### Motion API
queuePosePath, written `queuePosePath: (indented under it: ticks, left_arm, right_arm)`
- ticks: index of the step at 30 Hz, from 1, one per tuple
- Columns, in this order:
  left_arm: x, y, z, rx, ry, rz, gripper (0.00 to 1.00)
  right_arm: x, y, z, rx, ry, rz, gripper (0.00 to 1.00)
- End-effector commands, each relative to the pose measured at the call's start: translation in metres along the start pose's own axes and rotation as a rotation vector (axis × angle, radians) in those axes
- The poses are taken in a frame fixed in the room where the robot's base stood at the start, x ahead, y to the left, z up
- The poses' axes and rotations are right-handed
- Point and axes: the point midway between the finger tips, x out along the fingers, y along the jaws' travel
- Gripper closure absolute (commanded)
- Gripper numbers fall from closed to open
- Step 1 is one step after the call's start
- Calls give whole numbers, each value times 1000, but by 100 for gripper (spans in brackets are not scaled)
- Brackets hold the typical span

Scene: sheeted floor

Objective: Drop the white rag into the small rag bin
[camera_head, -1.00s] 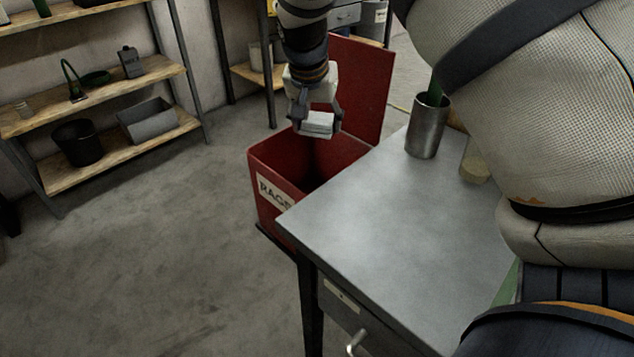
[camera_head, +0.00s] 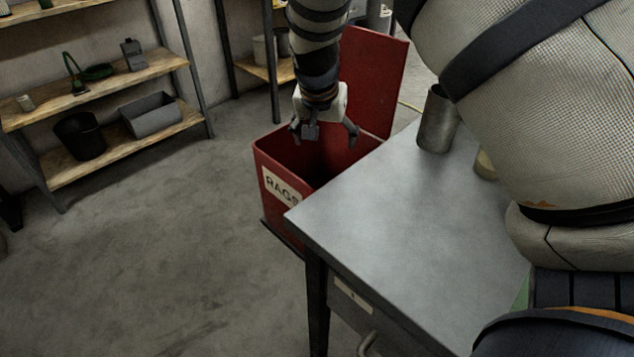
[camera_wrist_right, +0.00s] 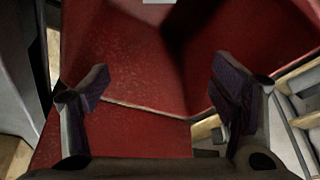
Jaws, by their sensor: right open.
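The small rag bin (camera_head: 283,167) is a red open box with a "RAGS" label and a raised lid (camera_head: 372,85) at its back. My right gripper (camera_head: 330,138) hangs over the bin's opening with its fingers apart and nothing between them. In the right wrist view my right gripper (camera_wrist_right: 160,85) is also empty, with red bin walls below it. The white rag is not clearly seen. A small pale patch shows at the top edge of the right wrist view, and I cannot tell whether it is the rag. My left gripper is out of view.
A grey metal table (camera_head: 400,225) stands close against the bin's right side, with a metal cup (camera_head: 437,122) at its back edge. Wooden shelves (camera_head: 120,85) stand at the left back. The floor (camera_head: 150,250) left of the bin is clear.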

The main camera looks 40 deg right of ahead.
Motion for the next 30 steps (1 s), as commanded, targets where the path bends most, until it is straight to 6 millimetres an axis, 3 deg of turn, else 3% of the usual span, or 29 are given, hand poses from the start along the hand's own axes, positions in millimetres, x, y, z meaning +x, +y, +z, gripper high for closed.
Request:
queuePosePath:
  ticks: [5, 15, 18, 22, 30]
  left_arm:
    - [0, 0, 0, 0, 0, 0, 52]
    - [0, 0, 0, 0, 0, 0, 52]
    - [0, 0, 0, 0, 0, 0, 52]
    - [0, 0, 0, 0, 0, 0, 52]
    - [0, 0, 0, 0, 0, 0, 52]
  right_arm:
    - [-7, 0, 0, 0, 1, -1, 21]
    - [-92, -1, -1, 1, 4, -3, 21]
    - [-109, 0, -1, 0, 3, -2, 21]
    - [-119, 0, 0, 0, 1, 0, 21]
    - [-120, 0, 0, 0, 0, 0, 21]
